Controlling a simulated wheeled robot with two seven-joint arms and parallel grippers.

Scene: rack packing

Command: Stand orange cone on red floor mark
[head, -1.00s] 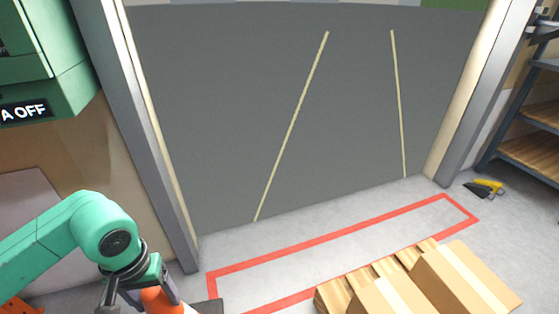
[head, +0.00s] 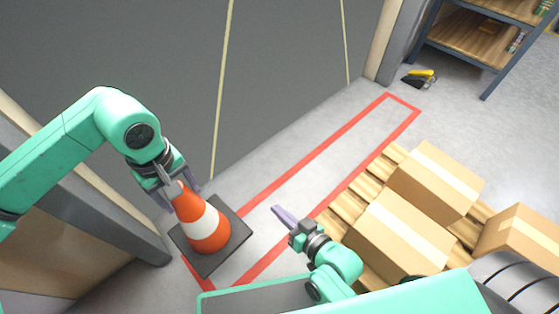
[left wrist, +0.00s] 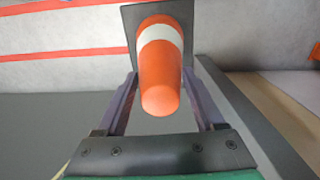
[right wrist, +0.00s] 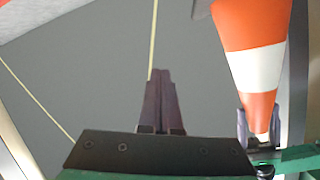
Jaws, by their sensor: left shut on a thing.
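The orange cone (head: 205,232) has a white band and a square black base, and is slightly tilted in the head view. My left gripper (head: 178,188) is shut on its upper part; in the left wrist view the cone (left wrist: 161,75) sits between both fingers. The red floor mark (head: 405,103) is a long rectangular outline along the grey door. The cone's base overlaps the near-left end of the outline in the head view; I cannot tell whether it touches the floor. My right gripper (head: 284,216) is shut and empty, right of the cone; its fingers (right wrist: 160,100) are together in the right wrist view.
Cardboard boxes (head: 435,182) on a wooden pallet (head: 345,207) stand right of the mark. A door post (head: 115,225) is close left of the cone. A shelf (head: 470,40) and a yellow-black item (head: 420,78) are at the far right.

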